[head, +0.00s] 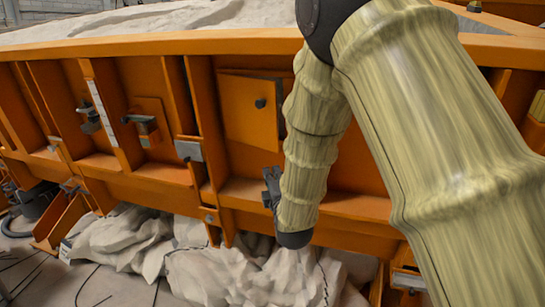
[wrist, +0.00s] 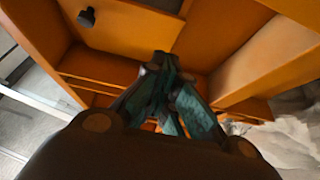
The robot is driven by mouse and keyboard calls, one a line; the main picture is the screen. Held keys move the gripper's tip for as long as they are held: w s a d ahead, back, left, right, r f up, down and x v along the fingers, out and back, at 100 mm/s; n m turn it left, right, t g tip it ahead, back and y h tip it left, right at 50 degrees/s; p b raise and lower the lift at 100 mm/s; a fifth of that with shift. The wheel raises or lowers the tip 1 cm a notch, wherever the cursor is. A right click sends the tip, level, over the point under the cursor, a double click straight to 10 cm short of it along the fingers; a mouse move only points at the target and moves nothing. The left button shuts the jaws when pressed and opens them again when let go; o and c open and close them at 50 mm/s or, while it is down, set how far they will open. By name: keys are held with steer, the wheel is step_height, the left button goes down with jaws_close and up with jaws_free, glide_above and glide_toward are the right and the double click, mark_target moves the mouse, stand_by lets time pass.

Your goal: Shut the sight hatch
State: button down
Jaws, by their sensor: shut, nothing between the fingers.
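The sight hatch appears to be the square orange panel (head: 240,118) with a black knob (head: 260,103), set in a bay of the orange side wall. My gripper (head: 271,180) is below the panel, at the bay's lower ledge, apart from the knob. In the wrist view the gripper's fingers (wrist: 162,65) are together and empty. The knob (wrist: 87,17) shows up and left of them, on the panel (wrist: 133,22).
Orange ribs (head: 203,115) divide the wall into bays, and a ledge (head: 250,190) runs below. A latch-like fitting (head: 143,125) sits in a bay to the left. Pale sand (head: 160,18) fills the bed above. Pale rocks (head: 230,275) lie beneath the wall.

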steer(key=p, duration=0.3)
glide_toward(269, 141)
steer(key=w+a, duration=0.2)
steer(key=w, duration=0.1)
steer(key=shift+w+d+r+p, duration=0.2)
steer(key=shift+w+d+p, duration=0.2)
steer(key=shift+w, duration=0.35)
steer(key=shift+d, duration=0.1)
